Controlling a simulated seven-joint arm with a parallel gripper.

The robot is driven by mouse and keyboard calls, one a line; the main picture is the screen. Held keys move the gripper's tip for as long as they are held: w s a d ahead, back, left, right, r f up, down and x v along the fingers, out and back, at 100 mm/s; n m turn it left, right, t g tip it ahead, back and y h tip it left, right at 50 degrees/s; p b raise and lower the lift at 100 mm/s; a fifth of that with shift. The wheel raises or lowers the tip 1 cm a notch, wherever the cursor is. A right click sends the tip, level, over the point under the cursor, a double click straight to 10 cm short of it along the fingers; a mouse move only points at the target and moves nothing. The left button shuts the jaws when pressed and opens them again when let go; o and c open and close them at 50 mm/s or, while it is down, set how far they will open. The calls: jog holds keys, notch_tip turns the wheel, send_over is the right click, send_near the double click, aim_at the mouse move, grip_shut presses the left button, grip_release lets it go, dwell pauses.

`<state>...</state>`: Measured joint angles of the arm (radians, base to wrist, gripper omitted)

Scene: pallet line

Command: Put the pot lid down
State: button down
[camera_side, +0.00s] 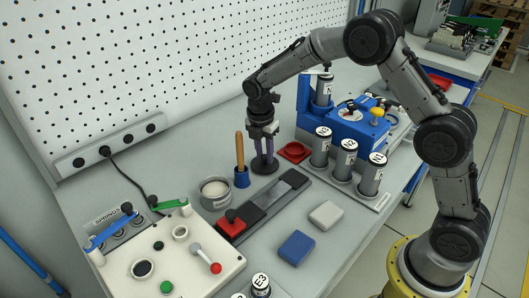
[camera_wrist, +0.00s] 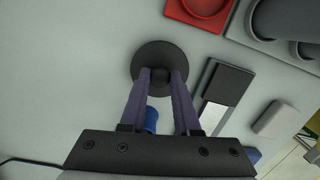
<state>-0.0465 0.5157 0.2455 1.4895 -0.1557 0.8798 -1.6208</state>
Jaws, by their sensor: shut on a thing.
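The pot lid (camera_wrist: 150,57) is a dark round disc with a small knob in the middle. My gripper (camera_wrist: 160,75) is shut on that knob, one finger at each side, and points down. In the side view, my gripper (camera_side: 264,153) holds the lid (camera_side: 264,167) level, at or just above the grey bench; I cannot tell whether it touches. A pale open pot (camera_side: 215,194) stands to the left of the lid, nearer the camera, uncovered.
A blue cup (camera_side: 242,178) with a wooden-handled tool stands close left of the lid. A red tray (camera_side: 295,152) and several labelled cylinders (camera_side: 345,160) are to the right.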

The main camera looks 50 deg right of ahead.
aim_at(262, 167)
jog(key=c, duration=0.6)
grip_release()
jog(key=shift+f, duration=0.1)
jog(key=shift+c, duration=0.2)
notch_tip(262, 167, up, 12)
jog(key=a, duration=0.1)
jog(key=shift+s+a+r, duration=0.2)
jog(key=shift+a, duration=0.05)
jog(key=s+d+r+m+t, duration=0.1)
jog(key=s+r+m, duration=0.35)
jog(key=s, duration=0.25)
jog(key=s+r+m+t, duration=0.2)
jog(key=s+r+m, duration=0.25)
jog(key=s, duration=0.35)
jog(key=s+f+m+t, duration=0.1)
jog(key=s+m, duration=0.4)
jog(key=s, duration=0.3)
jog(key=s+f+m+t+y, duration=0.1)
jog(key=s+f+m, duration=0.1)
jog(key=s+m, duration=0.4)
jog(key=s, duration=0.3)
jog(key=shift+f, duration=0.3)
